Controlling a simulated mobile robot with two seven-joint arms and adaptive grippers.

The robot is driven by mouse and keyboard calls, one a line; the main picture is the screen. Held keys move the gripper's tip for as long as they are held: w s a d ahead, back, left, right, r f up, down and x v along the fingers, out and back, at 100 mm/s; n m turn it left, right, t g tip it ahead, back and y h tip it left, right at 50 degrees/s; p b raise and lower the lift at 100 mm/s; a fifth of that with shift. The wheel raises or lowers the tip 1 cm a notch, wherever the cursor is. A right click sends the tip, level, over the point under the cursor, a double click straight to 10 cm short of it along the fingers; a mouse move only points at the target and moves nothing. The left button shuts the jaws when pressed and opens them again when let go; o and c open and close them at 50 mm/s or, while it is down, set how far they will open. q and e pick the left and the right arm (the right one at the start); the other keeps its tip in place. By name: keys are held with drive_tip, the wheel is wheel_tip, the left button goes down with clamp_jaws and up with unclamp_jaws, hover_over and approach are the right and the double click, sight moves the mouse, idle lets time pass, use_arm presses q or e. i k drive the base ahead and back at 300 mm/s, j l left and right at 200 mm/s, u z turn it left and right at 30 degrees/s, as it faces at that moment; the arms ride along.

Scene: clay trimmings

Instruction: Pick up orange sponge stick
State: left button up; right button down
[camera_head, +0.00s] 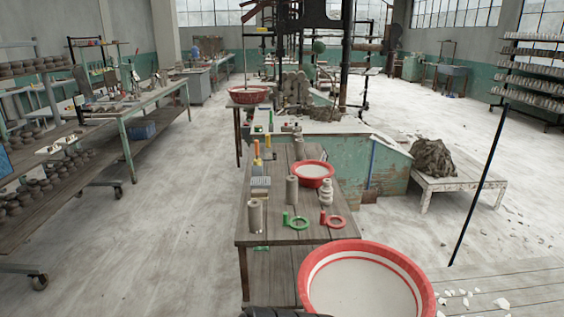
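A slim upright orange stick (257,149), which looks like the orange sponge stick, stands on the long wooden table (262,225). It is behind a small grey-blue block (261,184); whether it touches the block is too small to tell. Nothing is seen holding it. Neither of my grippers can be made out. A dark ridged shape is cut off at the bottom edge, and I cannot tell what it is.
On the table are grey cylinders (255,216), a red-rimmed bowl (314,170), a green tool (296,221) and a red tool (332,220). A large red-rimmed basin (366,285) is at the near end. The floor left of the table is clear.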

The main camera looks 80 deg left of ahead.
sight(256, 161)
drive_tip(key=u, duration=2.95)
